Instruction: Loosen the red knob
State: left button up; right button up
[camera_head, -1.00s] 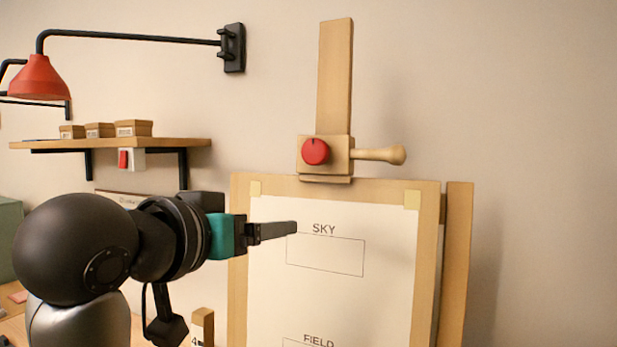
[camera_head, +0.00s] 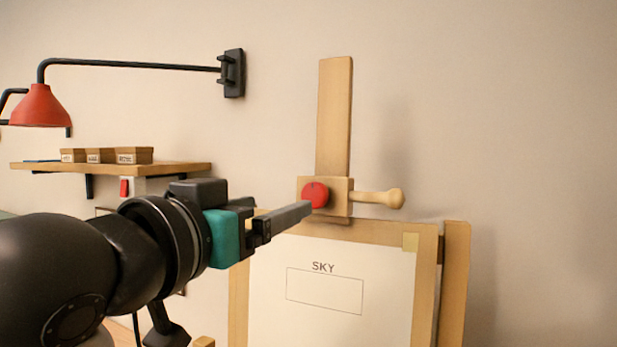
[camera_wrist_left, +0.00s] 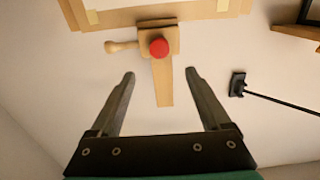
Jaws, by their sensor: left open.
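The red knob (camera_head: 315,194) is round and sits on the front of a wooden clamp block (camera_head: 341,190) on the easel's upright post (camera_head: 334,115). A wooden handle (camera_head: 378,197) sticks out of the block to the right. My left gripper (camera_head: 305,212) points at the knob from the left, its fingertips just below and left of it in the head view. In the left wrist view the picture is upside down, and the knob (camera_wrist_left: 159,47) lies beyond and between the two spread fingers (camera_wrist_left: 160,75). The gripper is open and empty. My right gripper is not seen.
A white sheet marked SKY (camera_head: 325,300) is on the easel board (camera_head: 428,270) below the block. A shelf (camera_head: 185,167) with small boxes and a red lamp (camera_head: 40,106) are at the left. The wall right of the easel is clear.

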aim_at(312, 194)
pick_arm(q)
jog(key=p+x, duration=0.5)
jog(key=x, duration=0.6)
jog(key=shift+w+d, duration=0.15)
jog(key=shift+w, duration=0.05)
grip_shut()
dwell(0.6)
